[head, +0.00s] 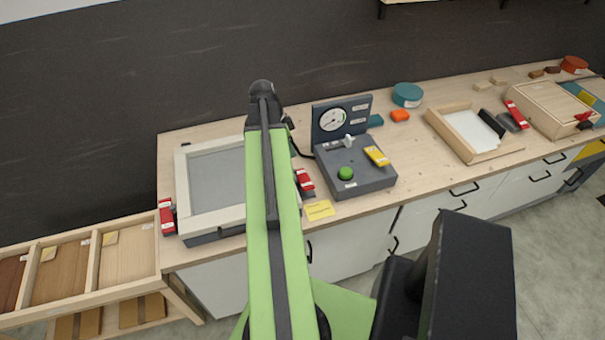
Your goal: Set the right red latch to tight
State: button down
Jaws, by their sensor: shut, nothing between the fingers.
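A pale frame with a grey panel (215,180) lies at the left of the workbench. The right red latch (305,180) is at the frame's right side, just right of my green arm, with a white label on it. Its setting is too small to read. The left red latch (167,216) is at the frame's left edge. My green arm crosses in front of the frame and hides much of its right part. My gripper's fingers cannot be made out in this view.
A dark grey control box with a dial (333,120), green knob (346,173) and yellow switch (376,156) stands close right of the latch. A yellow note (319,210) lies in front. More frames with red latches (517,115) sit far right. The bench middle (420,170) is clear.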

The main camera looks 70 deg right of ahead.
jog(key=shift+s+d, duration=0.15)
jog(key=shift+s, duration=0.15)
jog(key=b, duration=1.3)
send_near(305, 183)
jog(key=x, duration=0.5)
jog(key=shift+s+d+f, duration=0.1)
jog(key=shift+f, duration=0.25)
jog(key=shift+s+f+b, duration=0.1)
jog(key=shift+f+b, duration=0.2)
jog(key=shift+b, duration=0.05)
jog(key=shift+r, duration=0.1)
